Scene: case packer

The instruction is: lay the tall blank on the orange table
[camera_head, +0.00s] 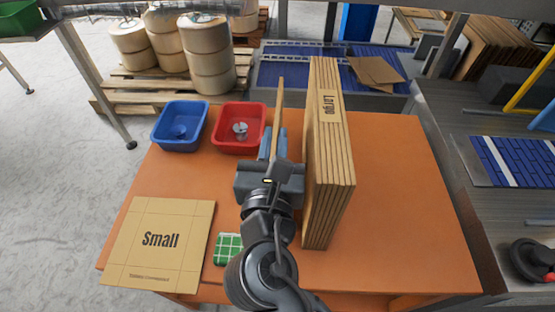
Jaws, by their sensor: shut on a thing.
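My gripper (272,148) is over the middle of the orange table (400,215), seen from behind. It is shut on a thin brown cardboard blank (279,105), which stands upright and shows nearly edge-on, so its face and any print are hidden. Its lower part is hidden behind my gripper and arm. Just right of it stands a tall stack of cardboard blanks (328,150) labelled "Large". I cannot tell whether the held blank touches the table. A flat blank marked "Small" (160,240) lies at the table's front left.
A blue bin (167,141) and a red bin (227,146) holding small parts stand at the back left. A green-and-white checked item (228,249) lies beside my arm. The table right of the stack is clear. A conveyor with blue slats (490,160) runs at the right.

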